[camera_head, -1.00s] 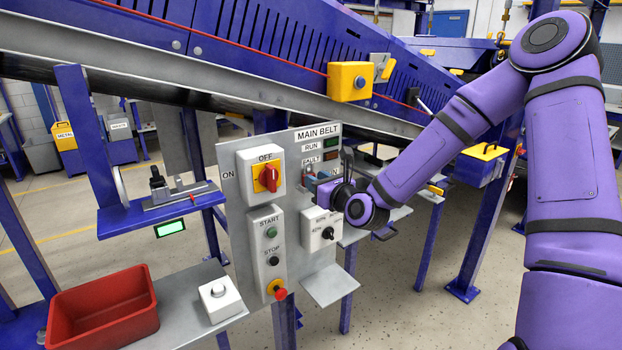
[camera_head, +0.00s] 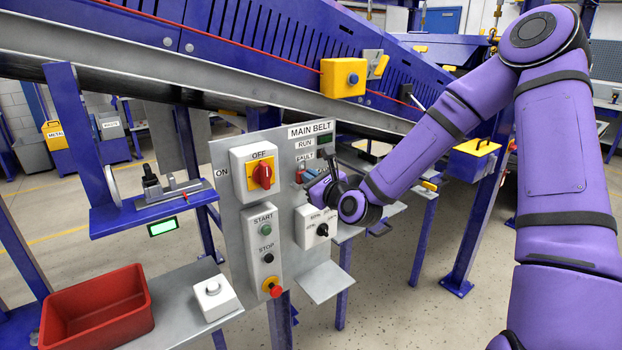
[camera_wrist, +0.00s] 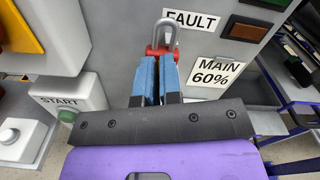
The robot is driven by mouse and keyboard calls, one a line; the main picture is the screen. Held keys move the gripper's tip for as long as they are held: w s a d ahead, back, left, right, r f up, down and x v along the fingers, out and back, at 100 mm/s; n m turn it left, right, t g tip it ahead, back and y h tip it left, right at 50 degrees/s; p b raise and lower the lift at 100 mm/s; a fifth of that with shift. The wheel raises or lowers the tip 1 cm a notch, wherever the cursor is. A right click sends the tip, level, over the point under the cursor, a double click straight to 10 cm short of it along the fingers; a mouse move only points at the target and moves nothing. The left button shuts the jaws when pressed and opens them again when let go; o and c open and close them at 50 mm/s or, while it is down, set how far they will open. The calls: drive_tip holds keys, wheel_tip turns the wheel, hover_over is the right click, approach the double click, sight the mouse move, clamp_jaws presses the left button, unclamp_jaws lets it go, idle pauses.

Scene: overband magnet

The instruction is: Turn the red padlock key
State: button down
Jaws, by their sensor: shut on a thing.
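A red padlock (camera_wrist: 151,50) with a grey steel shackle shows in the wrist view, just beyond my fingertips, below the FAULT label. My gripper (camera_wrist: 156,66) has its two blue finger pads nearly together at the padlock's near face. The pads hide most of the padlock's body, and the key is hidden between them. In the head view my gripper (camera_head: 307,177) is at the control panel (camera_head: 284,150), below the FAULT label and right of the red rotary switch (camera_head: 262,175). The padlock is too small and covered there to make out well.
The START/STOP box (camera_head: 265,240) with a red emergency button is left of and below my gripper. A speed dial box (camera_head: 313,227) sits close under my wrist.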

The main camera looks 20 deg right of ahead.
drive_tip(key=shift+n, duration=0.5)
drive_tip(key=c, duration=1.3)
unclamp_jaws()
drive_tip(key=shift+s, duration=0.1)
